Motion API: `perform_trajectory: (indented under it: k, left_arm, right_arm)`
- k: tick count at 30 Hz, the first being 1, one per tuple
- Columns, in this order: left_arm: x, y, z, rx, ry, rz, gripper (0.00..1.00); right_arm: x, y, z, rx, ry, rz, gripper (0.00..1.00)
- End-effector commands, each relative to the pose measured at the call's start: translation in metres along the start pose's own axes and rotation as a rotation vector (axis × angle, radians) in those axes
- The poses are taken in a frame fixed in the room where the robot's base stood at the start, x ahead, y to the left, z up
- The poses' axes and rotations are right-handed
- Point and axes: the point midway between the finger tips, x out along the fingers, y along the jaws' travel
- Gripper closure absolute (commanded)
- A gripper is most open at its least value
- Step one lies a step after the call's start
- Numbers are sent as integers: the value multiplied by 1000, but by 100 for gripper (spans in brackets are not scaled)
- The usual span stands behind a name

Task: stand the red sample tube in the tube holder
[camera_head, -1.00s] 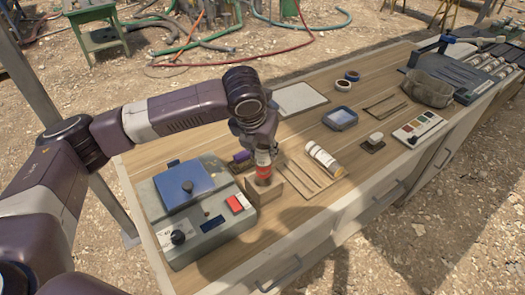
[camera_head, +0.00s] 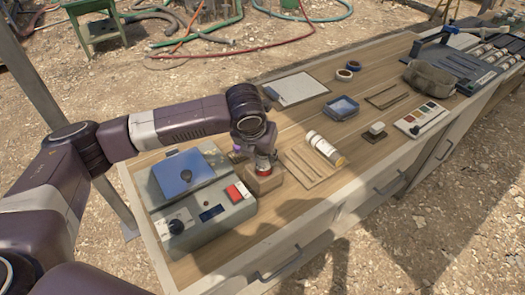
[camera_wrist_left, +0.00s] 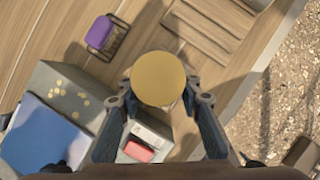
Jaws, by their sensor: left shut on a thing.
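My left gripper (camera_head: 264,152) is shut on the red sample tube (camera_head: 263,163), which points down from the fingers. In the left wrist view the tube's round tan end (camera_wrist_left: 158,78) shows between the two fingers (camera_wrist_left: 160,93). The tube holder, a small wooden block (camera_head: 264,184), is on the bench directly below the tube. The tube's lower end meets the block's top in the head view; I cannot tell whether it is inside the holder or just above it. My right gripper is not in view.
A grey machine with a blue lid (camera_head: 184,171) stands close on the left. A purple item (camera_wrist_left: 99,32) sits behind the holder. A blue tray (camera_head: 341,108) is farther back.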

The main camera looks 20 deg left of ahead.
Motion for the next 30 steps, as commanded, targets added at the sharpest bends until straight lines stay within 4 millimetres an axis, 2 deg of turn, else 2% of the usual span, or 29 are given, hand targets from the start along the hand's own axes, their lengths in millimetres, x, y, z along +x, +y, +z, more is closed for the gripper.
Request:
perform_trajectory:
  k: [10, 11, 15, 25, 30]
  left_arm:
    - [1, 0, 1, 0, -4, -1, 100]
    - [1, 0, 1, 0, -4, -1, 64]
    - [2, 0, 0, 0, -3, 0, 49]
    - [1, 0, -1, 0, 1, 1, 47]
    - [-19, 0, 0, 1, -3, 0, 47]
  right_arm:
    - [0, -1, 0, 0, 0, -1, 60]
    - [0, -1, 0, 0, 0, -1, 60]
    - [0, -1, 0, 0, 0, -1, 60]
    - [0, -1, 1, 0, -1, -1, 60]
    - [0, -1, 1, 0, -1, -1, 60]
